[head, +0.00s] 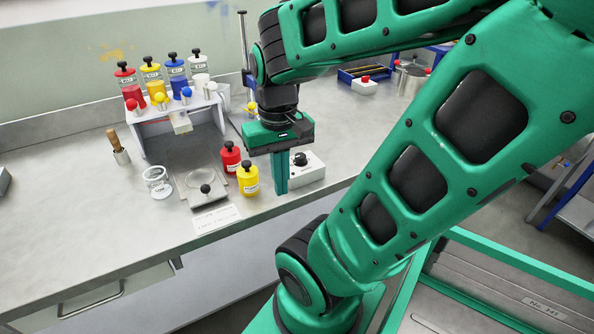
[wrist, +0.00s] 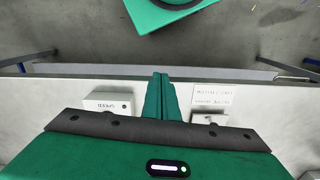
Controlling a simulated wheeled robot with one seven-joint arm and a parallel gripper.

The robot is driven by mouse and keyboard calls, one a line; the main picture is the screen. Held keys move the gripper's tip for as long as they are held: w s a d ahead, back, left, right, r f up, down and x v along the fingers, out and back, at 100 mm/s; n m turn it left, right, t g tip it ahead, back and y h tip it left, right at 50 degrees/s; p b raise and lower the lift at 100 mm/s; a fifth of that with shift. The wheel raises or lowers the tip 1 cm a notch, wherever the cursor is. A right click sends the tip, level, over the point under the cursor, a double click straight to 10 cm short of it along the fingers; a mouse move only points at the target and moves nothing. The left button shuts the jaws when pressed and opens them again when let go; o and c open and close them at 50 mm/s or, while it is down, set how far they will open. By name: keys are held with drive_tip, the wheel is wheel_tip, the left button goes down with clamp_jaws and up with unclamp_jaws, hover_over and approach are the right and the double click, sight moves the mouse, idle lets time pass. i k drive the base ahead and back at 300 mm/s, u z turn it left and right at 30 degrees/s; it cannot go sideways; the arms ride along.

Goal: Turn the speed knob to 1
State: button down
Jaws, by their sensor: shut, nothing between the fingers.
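The speed knob is a black knob (head: 300,158) on top of a small white box (head: 309,174) on the steel bench. The box also shows in the wrist view (wrist: 103,101), with an upside-down SPEED label, left of my fingers; the knob cannot be made out there. My gripper (head: 281,190) points down beside the box, on its left in the head view, apart from the knob. Its green fingers also show in the wrist view (wrist: 160,84), pressed together and empty. The knob's setting is too small to read.
Red (head: 230,158) and yellow (head: 248,180) bottles stand just left of my gripper. A printed card (head: 215,218) lies near the front edge.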

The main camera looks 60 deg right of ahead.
sight(299, 160)
drive_tip(key=u, duration=0.5)
drive_tip(key=k, duration=0.85)
drive_tip(key=z, duration=0.35)
drive_tip(key=i, duration=0.5)
drive_tip(key=u, duration=0.05)
